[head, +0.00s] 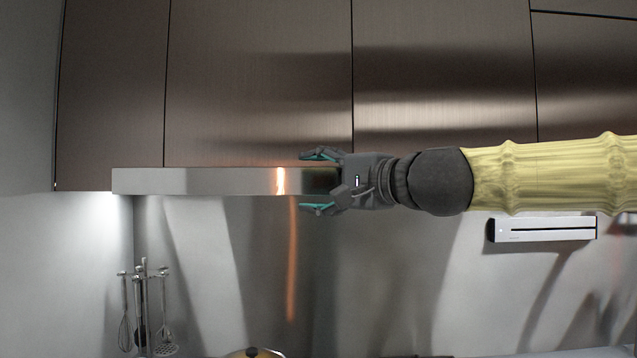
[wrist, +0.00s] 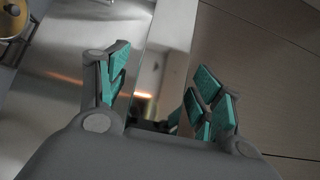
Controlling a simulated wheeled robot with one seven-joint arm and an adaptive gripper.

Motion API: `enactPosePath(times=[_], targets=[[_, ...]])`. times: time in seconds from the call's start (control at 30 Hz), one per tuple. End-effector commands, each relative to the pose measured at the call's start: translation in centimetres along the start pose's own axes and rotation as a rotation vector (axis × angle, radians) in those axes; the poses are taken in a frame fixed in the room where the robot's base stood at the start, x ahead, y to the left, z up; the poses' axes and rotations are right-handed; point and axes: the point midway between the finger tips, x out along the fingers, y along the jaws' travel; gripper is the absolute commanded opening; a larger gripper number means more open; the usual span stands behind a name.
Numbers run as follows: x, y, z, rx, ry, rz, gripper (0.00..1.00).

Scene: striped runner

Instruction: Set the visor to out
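The visor (head: 210,181) is a long, flat brushed-metal strip under the dark wall cabinets, with a bright reflection near its middle. In the head view, my gripper (head: 308,182) is at its right part, with one finger above the strip and one below. The hand hides the strip's right end. In the wrist view, the visor (wrist: 172,35) runs between the teal-padded fingers of my gripper (wrist: 160,68). The fingers are spread, with a gap seen between the left finger and the strip. How far the visor stands out is hard to tell.
Dark cabinet doors (head: 260,80) rise just above the visor. Below are a shiny backsplash (head: 390,270), a rack of hanging utensils (head: 143,300) at left, and a white wall unit (head: 545,229) at right. A pot lid (head: 254,352) shows at the bottom edge.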

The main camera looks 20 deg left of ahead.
Motion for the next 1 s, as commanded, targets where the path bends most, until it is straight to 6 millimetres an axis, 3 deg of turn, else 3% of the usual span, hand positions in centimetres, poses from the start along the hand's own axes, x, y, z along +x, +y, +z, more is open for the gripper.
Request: enactPosePath(times=[0.37, 0.8, 1.0], targets=[[-1.1, -0.2, -0.1, 0.0, 0.002, -0.003, 0.66], [-8.3, -0.2, -0.1, -0.001, 0.003, -0.003, 0.66], [-10.7, -0.1, -0.1, 0.0, 0.003, -0.002, 0.66]])
